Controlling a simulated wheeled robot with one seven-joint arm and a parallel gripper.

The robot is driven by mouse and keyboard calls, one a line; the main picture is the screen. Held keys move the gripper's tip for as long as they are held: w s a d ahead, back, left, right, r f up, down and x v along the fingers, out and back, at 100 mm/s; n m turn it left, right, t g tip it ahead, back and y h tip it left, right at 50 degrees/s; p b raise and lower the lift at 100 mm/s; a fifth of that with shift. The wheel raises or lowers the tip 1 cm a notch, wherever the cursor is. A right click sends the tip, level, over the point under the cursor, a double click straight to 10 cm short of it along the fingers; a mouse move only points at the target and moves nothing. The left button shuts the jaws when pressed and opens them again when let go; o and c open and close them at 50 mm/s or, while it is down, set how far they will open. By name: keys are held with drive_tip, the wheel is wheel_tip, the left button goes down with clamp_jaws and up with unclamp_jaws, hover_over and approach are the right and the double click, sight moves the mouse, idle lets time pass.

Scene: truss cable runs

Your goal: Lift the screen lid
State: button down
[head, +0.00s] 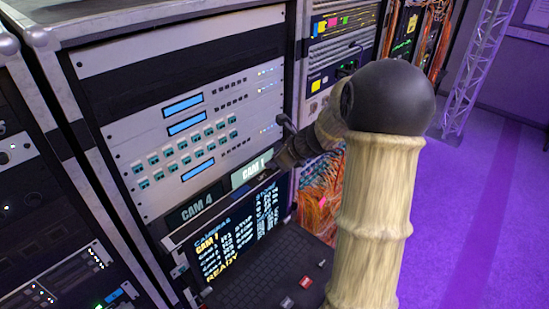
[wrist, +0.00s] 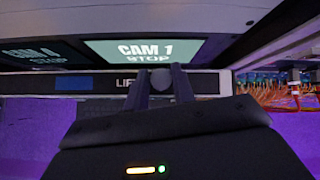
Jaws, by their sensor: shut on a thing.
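The screen lid (head: 240,240) stands tilted up behind a dark keyboard in the head view, with its lit screen facing me. In the wrist view its edge strip (wrist: 95,83) runs across the picture, with a partly covered label starting "LIF". My gripper (wrist: 162,86) is shut on the lid's edge beside that label, around a small rounded grey part. In the head view my dark gripper body is near the lid's upper right corner, and its fingertips are hard to make out.
The CAM 4 display (head: 197,208) and CAM 1 display (head: 250,169) sit just above the lid. The keyboard (head: 265,278) lies in front of it. Orange cables (head: 318,200) hang at the right. A lattice truss (head: 475,70) stands farther right, with open purple floor around it.

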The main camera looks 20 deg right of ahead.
drive_tip(key=shift+d, duration=0.25)
drive_tip(key=c, duration=1.2)
unclamp_jaws()
drive_tip(key=shift+d+f, duration=0.1)
drive_tip(key=shift+f, duration=0.05)
drive_tip(key=shift+a, duration=0.3)
drive_tip(key=shift+s, duration=0.1)
drive_tip(key=shift+s+d+r, duration=0.15)
drive_tip(key=shift+d+r, duration=0.1)
drive_tip(key=shift+r, duration=0.1)
drive_tip(key=b+v, duration=0.2)
drive_tip(key=v, duration=1.4)
drive_tip(key=shift+s+r+b, duration=0.15)
drive_tip(key=shift+s+b, duration=0.05)
drive_tip(key=shift+b, duration=0.2)
drive_tip(key=shift+d, duration=0.15)
